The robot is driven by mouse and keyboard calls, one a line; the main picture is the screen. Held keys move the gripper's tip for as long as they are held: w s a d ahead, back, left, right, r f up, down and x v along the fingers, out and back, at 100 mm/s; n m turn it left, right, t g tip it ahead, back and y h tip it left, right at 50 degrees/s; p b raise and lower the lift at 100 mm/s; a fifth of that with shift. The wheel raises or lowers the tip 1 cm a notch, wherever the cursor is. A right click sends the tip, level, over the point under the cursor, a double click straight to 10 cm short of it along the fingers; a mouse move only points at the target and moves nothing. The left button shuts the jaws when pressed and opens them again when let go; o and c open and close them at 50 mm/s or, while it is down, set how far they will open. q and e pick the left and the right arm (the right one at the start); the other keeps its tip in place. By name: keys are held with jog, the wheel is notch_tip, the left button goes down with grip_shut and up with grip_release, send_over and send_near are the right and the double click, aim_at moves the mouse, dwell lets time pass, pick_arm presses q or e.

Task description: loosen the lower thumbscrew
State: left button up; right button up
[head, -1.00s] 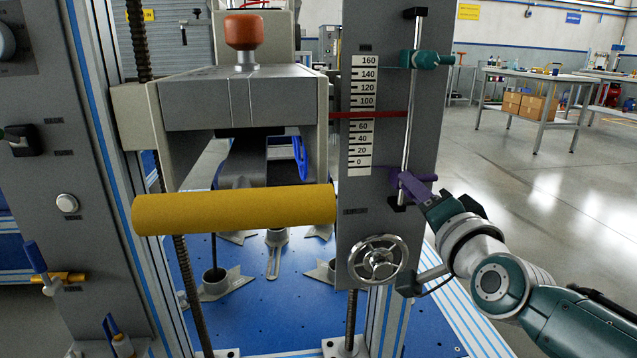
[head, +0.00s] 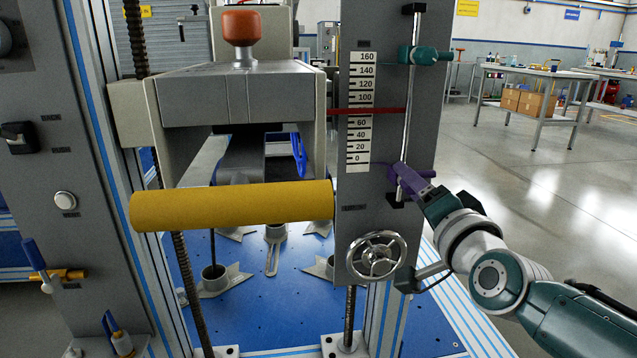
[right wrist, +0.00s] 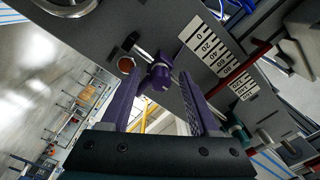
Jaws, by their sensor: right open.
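The lower stop with its thumbscrew is a small purple piece (right wrist: 160,76) on the vertical rod, near the 0 end of the scale. In the head view it merges with the purple fingers, so its outline is unclear. My right gripper (head: 418,183) reaches it from the lower right. In the right wrist view the open fingers (right wrist: 164,84) stand on either side of the thumbscrew, with no clear grip on it. A teal upper stop with its own knob (head: 425,56) sits near the rod's top. My left gripper is not in view.
A grey panel with a scale (head: 359,108) carries the rod. A spoked handwheel (head: 376,256) is just below my right gripper. A yellow roller (head: 235,206) lies to the left. The floor to the right is open, with workbenches (head: 540,85) behind.

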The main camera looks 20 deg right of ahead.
jog(key=p+v, duration=0.3)
jog(key=v, duration=0.7)
jog(key=shift+d, duration=0.1)
